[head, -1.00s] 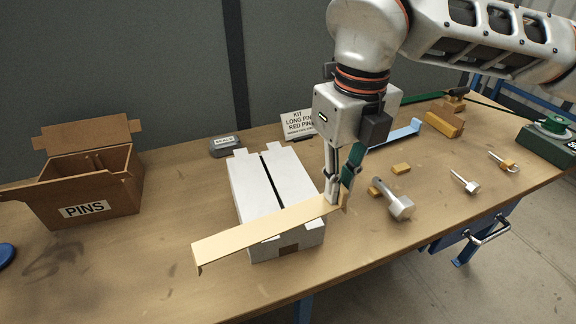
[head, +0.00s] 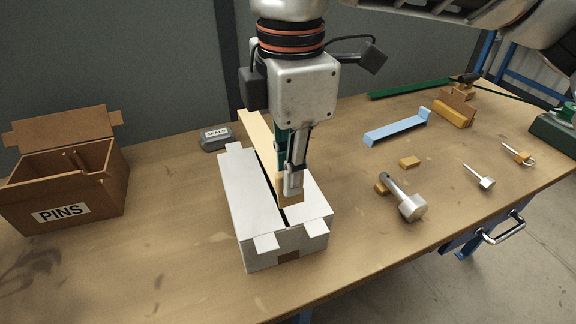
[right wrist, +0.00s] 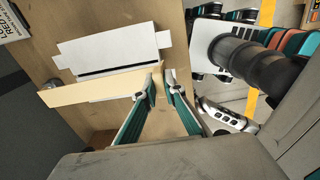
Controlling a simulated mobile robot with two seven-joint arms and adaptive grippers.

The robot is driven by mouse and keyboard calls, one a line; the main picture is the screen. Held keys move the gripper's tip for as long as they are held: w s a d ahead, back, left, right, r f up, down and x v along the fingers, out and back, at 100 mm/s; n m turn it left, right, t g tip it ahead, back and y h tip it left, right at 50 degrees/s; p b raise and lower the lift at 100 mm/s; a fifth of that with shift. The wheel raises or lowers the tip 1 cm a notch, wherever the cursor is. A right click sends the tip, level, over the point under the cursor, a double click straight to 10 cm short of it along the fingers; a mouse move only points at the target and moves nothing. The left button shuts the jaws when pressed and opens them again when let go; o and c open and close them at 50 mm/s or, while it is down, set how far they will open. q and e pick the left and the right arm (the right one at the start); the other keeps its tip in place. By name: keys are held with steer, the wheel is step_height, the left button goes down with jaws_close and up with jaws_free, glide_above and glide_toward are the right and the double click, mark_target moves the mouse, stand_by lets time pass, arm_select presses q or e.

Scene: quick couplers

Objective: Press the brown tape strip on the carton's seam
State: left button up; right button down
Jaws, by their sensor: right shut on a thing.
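The white carton (head: 245,205) stands on the bench with its top flaps shut and a dark seam between them; it also shows in the right wrist view (right wrist: 115,50). My right gripper (head: 289,190) points down over the carton's near end, shut on the near end of the tan-brown tape strip (head: 257,131). The strip runs back roughly along the seam, and its far end juts past the carton's back edge. In the right wrist view the strip (right wrist: 95,93) lies beside the seam, slightly slanted to it. Whether it touches the flaps I cannot tell. My left gripper is out of view.
A brown PINS box (head: 62,185) stands open at left. A small grey labelled block (head: 215,139) sits behind the carton. To the right lie a blue strip (head: 398,127), a metal pin (head: 405,202) and small tan blocks (head: 410,162).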

stand_by(0.4)
steer(key=shift+f+b, duration=0.95)
steer(key=shift+f, duration=0.45)
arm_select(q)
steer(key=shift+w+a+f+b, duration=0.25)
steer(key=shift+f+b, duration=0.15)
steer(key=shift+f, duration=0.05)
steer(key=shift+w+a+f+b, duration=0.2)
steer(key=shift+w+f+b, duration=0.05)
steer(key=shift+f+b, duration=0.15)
arm_select(e)
step_height(320, 180, down, 3)
steer(key=shift+r, duration=0.1)
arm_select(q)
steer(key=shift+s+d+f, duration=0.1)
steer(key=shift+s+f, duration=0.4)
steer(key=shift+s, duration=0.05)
